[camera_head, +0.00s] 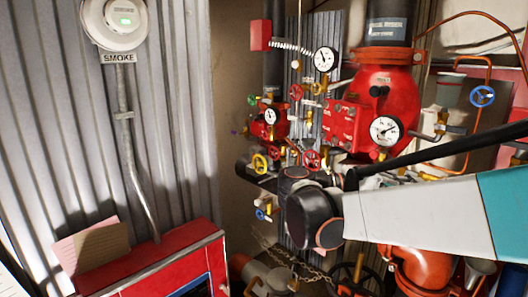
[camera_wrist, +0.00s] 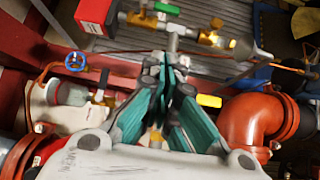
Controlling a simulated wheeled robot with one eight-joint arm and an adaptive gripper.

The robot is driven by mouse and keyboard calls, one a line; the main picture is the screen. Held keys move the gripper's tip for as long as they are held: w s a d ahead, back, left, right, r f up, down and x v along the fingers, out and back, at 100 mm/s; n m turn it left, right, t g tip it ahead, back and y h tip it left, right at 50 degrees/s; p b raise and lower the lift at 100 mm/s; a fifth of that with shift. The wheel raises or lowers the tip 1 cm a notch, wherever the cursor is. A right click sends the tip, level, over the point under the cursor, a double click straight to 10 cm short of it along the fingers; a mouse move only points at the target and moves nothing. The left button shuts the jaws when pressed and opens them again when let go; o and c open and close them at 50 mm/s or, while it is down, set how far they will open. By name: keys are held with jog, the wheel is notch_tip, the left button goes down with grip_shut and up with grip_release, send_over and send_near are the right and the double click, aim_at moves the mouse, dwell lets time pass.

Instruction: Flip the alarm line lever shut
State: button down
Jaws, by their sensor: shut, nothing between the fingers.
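In the wrist view my gripper (camera_wrist: 173,62) has its two teal-padded fingers brought together at the tips, with nothing between them. A brass and grey valve line (camera_wrist: 180,30) runs across just beyond the fingertips. It carries a green lever handle (camera_wrist: 167,8) and a brass fitting with a yellow part (camera_wrist: 220,41). A short yellow handle (camera_wrist: 209,100) shows just right of the fingers. No readable label tells which handle is the alarm line lever. I cannot tell whether the fingertips touch the line. In the head view my arm hides my gripper.
A red box (camera_wrist: 97,15), a blue handwheel (camera_wrist: 75,62) and an orange-red pipe elbow (camera_wrist: 250,120) surround the gripper in the wrist view. In the head view, the red riser valve (camera_head: 385,92), gauges (camera_head: 386,130) and small pipes crowd the area around my arm. A red cabinet (camera_head: 165,262) stands lower left.

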jog(key=shift+d, duration=0.15)
jog(key=s+d+p, duration=0.3)
jog(key=d, duration=0.9)
jog(key=shift+s+d, duration=0.2)
jog(key=shift+s, duration=0.15)
jog(key=shift+f, duration=0.1)
jog(key=shift+s+d+f+n+h+b, duration=0.1)
jog(key=shift+s+f+n+h+b, duration=0.2)
jog(key=shift+b, duration=0.4)
jog(key=shift+w, duration=0.15)
